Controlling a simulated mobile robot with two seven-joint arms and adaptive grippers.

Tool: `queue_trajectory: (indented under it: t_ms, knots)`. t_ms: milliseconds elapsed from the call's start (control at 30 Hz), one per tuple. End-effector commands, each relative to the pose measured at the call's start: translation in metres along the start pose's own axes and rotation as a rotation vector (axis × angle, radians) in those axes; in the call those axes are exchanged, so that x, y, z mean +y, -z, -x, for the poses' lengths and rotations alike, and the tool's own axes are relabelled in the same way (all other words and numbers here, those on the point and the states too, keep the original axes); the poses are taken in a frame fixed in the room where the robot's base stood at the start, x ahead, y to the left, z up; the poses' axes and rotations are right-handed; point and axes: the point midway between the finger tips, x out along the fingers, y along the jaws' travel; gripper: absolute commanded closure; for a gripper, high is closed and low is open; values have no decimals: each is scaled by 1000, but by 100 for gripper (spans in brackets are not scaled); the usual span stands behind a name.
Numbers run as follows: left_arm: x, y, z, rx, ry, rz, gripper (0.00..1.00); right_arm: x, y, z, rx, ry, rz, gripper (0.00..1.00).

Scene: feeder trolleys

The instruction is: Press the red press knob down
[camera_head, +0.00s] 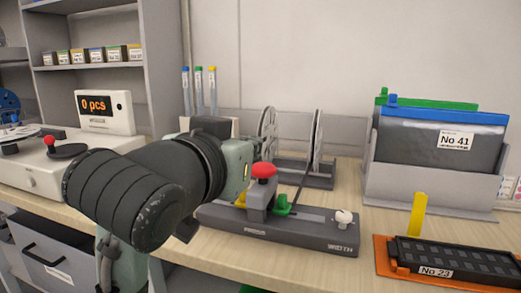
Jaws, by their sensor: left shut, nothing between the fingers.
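The red press knob (263,170) stands on a grey block of a long dark press fixture (300,231) on the bench. Its red cap shows above the block. My left arm comes in from the left, and its wrist covers the fixture's left end. My left gripper (254,153) is just left of and beyond the knob, mostly hidden by my wrist. The little of it that shows looks shut and empty. I cannot tell whether it touches the knob. My right gripper is not in view.
The fixture also has a green part (283,204) and a white knob (343,217). A reel stand (318,180) is behind it. A folder rack (385,183) and an orange tray (383,262) stand right. A counter display (104,112) is left.

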Motion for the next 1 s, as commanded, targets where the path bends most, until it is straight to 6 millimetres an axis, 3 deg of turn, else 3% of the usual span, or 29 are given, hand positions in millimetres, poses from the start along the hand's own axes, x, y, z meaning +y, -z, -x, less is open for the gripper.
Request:
queue_trajectory:
  t_ms: [167, 400, 500, 633, 1000]
  knots:
    - [0, 1, -12, -4, 0, -2, 100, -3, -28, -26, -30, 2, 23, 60]
    - [0, -2, -65, -3, 0, -1, 100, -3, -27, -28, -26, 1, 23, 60]
    - [0, -22, -66, -5, 0, -3, 100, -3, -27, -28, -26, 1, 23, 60]
    - [0, -34, -69, -3, 1, -2, 100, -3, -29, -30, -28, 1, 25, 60]
    - [0, -40, -70, 0, -1, -2, 100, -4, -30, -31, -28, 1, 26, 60]
